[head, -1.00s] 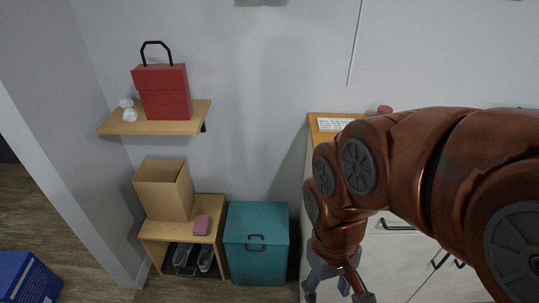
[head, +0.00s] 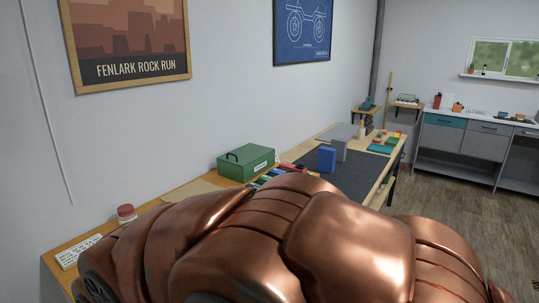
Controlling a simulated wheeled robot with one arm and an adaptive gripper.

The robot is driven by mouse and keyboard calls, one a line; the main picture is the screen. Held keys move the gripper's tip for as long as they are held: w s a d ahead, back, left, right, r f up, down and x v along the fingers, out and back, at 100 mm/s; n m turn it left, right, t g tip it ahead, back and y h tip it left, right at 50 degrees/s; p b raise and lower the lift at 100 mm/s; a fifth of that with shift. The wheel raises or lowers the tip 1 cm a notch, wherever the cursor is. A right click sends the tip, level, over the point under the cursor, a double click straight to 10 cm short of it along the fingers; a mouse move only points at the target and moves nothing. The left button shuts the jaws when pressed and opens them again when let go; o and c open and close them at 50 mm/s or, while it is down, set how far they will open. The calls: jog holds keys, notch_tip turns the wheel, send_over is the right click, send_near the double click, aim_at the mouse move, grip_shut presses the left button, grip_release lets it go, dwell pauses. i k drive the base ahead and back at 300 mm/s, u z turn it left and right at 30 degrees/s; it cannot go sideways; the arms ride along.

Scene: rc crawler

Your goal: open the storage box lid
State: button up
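The teal lidded box with a dark handle that stood on the floor in the earlier view is out of frame now, so its present state is hidden. A green box (head: 246,163) with a dark handle on its closed top stands on the long workbench; I cannot tell whether it is the storage box. My gripper is out of view. Only my copper arm links show, filling the lower middle and covering the near part of the bench.
The bench carries a dark mat (head: 350,186), a blue block (head: 326,159), a grey block (head: 340,149), a red-lidded jar (head: 126,213) and a white card (head: 80,250). A grey cabinet (head: 481,144) stands at the far right. Open wooden floor (head: 440,205) lies before it.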

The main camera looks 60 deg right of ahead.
aim_at(241, 156)
jog(key=z, duration=2.35)
jog(key=k, duration=0.7)
jog(key=z, duration=0.95)
jog(key=k, duration=0.55)
jog(key=i, duration=1.45)
jog(key=u, duration=1.65)
jog(key=i, duration=0.75)
jog(key=u, duration=0.95)
